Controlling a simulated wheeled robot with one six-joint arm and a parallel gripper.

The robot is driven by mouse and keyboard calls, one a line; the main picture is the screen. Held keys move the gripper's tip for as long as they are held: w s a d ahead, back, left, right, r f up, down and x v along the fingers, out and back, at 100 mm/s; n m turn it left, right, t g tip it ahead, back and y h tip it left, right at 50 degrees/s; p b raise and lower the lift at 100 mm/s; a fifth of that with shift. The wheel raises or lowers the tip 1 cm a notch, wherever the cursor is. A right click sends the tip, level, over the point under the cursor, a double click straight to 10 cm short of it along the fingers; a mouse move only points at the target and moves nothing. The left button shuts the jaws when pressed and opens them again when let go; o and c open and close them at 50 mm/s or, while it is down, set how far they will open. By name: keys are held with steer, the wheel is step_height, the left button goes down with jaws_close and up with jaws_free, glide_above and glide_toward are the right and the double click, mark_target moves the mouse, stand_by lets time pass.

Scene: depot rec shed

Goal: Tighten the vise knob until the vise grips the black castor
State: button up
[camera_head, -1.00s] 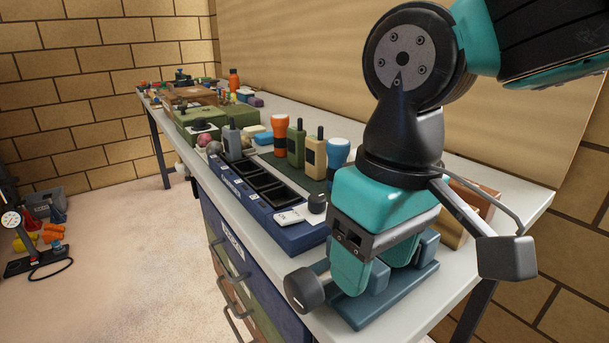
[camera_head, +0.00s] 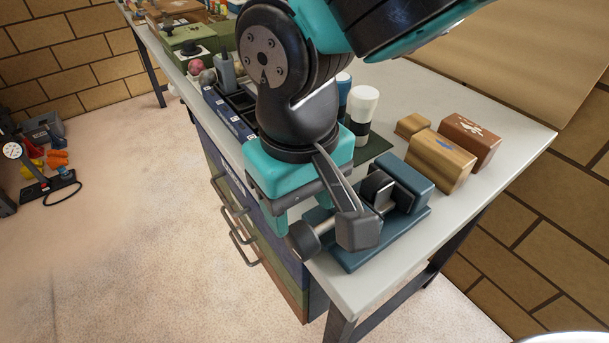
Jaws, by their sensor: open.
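The blue vise (camera_head: 405,228) sits at the near end of the bench. Its dark round knob (camera_head: 303,241) sticks out to the left, past the bench's front edge. The black castor (camera_head: 377,188) stands at the vise jaws, beside the right-hand blue block; whether the jaws touch it is not clear. My gripper (camera_head: 298,213) is open and points down just above and behind the knob, with no visible contact. A dark block on my wrist hides the middle of the vise and part of its screw.
A wooden block (camera_head: 441,160) and a reddish-brown block (camera_head: 470,139) stand behind the vise. A white-topped torch (camera_head: 361,110) stands on a green mat near my wrist. Drawer handles (camera_head: 240,247) stick out below the bench edge.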

mark_target(301, 230)
step_height(301, 230, down, 6)
steer(key=shift+f, duration=0.1)
steer(key=c, duration=0.9)
steer(key=shift+c, duration=0.2)
